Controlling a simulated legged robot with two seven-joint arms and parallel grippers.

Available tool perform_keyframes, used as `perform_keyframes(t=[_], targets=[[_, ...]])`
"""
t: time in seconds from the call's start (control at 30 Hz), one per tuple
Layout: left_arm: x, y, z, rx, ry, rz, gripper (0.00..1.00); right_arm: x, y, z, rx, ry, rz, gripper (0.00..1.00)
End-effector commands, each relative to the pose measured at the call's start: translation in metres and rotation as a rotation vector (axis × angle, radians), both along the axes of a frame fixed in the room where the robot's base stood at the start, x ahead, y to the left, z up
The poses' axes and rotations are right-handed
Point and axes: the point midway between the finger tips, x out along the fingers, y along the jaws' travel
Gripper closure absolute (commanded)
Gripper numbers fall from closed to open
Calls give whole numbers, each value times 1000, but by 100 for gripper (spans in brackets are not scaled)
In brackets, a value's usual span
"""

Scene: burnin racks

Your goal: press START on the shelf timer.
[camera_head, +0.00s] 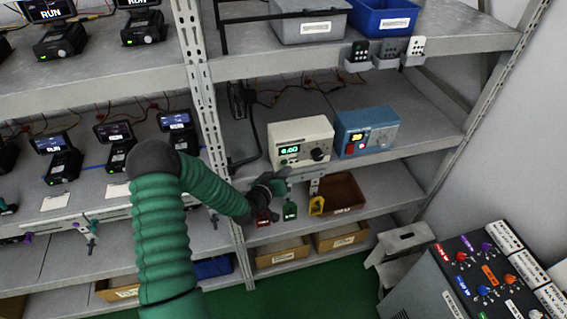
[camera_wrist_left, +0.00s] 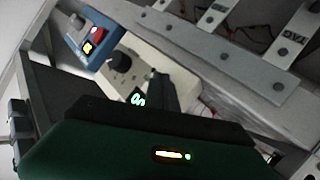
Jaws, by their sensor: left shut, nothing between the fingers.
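A cream box (camera_head: 300,144) with a green lit display and a dark knob stands on the middle shelf. A blue box (camera_head: 366,133) with an amber display and a red button stands to its right. I cannot tell from labels which is the timer. My left gripper (camera_head: 284,176) is shut and empty, just below and in front of the cream box at the shelf's front edge. In the left wrist view the gripper (camera_wrist_left: 162,92) overlaps the cream box (camera_wrist_left: 128,62), hiding part of its front; the blue box (camera_wrist_left: 92,38) is beyond. My right gripper is out of view.
A grey bin (camera_head: 308,28) and a blue bin (camera_head: 385,18) sit on the upper shelf. A rack upright (camera_head: 207,110) stands left. A control panel (camera_head: 480,275) is at lower right.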

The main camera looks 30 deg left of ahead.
Motion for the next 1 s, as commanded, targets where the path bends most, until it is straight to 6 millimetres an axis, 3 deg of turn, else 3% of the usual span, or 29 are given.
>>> perform_keyframes(t=[1.0], targets=[[5,2,3,-1,0,0,100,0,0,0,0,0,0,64]])
